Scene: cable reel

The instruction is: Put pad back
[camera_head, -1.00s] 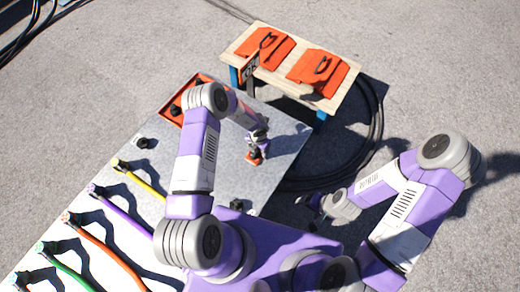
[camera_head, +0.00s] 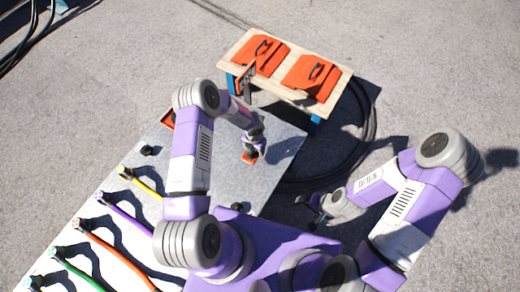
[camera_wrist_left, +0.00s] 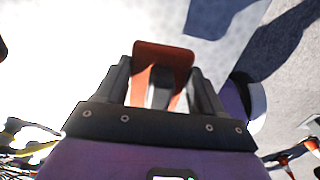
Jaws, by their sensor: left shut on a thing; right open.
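My left gripper (camera_head: 256,143) is shut on a small orange pad (camera_head: 249,158) with a dark grip. The pad is over the grey metal tabletop (camera_head: 225,180), near its right side; I cannot tell whether it touches the top. In the left wrist view the pad (camera_wrist_left: 165,58) stands between the two dark fingers (camera_wrist_left: 160,88). An orange tray (camera_head: 168,119) at the tabletop's far left edge is mostly hidden by my left arm. My right gripper (camera_head: 315,206) is open and empty beyond the tabletop's right side, above the ground.
A wooden bench (camera_head: 240,52) with blue legs carries two orange pieces (camera_head: 263,52) (camera_head: 312,76) with dark handles. A small dark sign (camera_head: 247,80) stands by its near edge. Black cable (camera_head: 372,130) loops on the ground. Coloured cables (camera_head: 122,220) lie at the lower left.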

